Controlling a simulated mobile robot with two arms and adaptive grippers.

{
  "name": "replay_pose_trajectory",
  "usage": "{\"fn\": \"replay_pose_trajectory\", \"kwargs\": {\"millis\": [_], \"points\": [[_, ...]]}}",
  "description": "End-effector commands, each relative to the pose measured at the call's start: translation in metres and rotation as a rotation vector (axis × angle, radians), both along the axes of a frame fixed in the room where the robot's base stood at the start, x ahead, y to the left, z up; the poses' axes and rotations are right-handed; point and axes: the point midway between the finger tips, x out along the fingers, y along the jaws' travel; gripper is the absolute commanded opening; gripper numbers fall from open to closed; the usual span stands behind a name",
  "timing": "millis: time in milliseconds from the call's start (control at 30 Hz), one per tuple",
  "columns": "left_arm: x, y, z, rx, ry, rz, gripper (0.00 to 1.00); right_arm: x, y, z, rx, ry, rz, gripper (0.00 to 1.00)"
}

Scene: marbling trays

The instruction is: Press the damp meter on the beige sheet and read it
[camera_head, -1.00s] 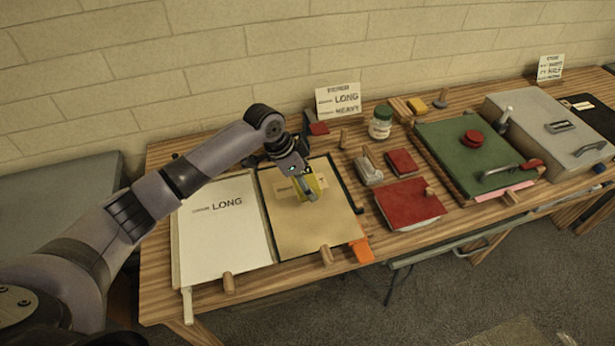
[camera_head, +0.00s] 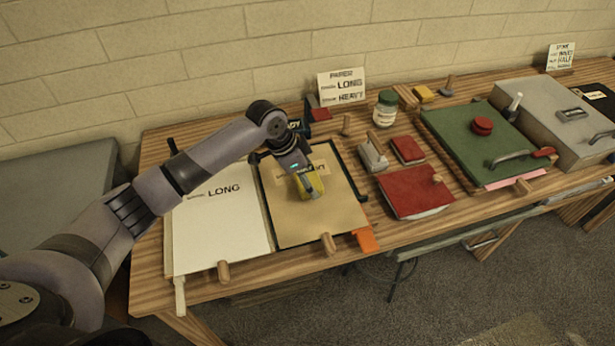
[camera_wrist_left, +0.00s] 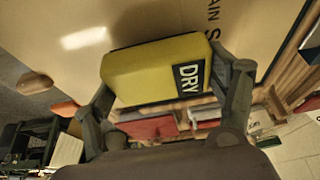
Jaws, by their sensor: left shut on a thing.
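The beige sheet (camera_head: 330,222) lies flat on the wooden table, right of a white sheet marked LONG (camera_head: 217,238). My left gripper (camera_head: 308,185) is over the upper middle of the beige sheet. It is shut on the yellow damp meter (camera_wrist_left: 150,72), whose display reads DRY in the left wrist view. The beige sheet (camera_wrist_left: 60,30) fills the upper part of that view behind the meter. I cannot tell for certain whether the meter touches the sheet. The gripper hides part of the print on the sheet. My right gripper is not in view.
Wooden pegs stand around the sheets, and an orange tab (camera_head: 366,239) sits at the beige sheet's lower right corner. Right of it are a red block (camera_head: 411,194), a jar (camera_head: 385,108), a green board (camera_head: 478,144) and a grey case (camera_head: 545,118). A sign (camera_head: 342,88) stands behind.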

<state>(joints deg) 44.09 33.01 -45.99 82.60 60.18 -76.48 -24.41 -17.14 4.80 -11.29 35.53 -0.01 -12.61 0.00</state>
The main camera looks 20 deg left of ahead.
Motion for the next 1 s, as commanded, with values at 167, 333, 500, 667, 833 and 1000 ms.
{"fn": "replay_pose_trajectory", "kwargs": {"millis": [167,333,500,667,833,1000], "points": [[0.0003,0.0002,0.0002,0.001,-0.001,0.000,0.56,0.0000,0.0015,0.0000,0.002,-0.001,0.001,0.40],[0.0002,0.0001,-0.0003,0.000,0.000,0.000,0.56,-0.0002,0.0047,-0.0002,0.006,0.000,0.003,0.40],[0.0002,0.0001,-0.0022,0.000,0.000,0.000,0.56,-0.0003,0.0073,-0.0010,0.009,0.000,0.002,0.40],[0.0002,0.0001,-0.0041,0.000,0.000,0.000,0.56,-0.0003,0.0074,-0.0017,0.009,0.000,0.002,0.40],[0.0002,0.0000,-0.0062,0.000,0.000,0.000,0.56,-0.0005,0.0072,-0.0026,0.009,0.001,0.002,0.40],[0.0002,0.0001,-0.0083,0.000,0.000,0.000,0.56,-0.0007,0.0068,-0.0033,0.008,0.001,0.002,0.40]]}}
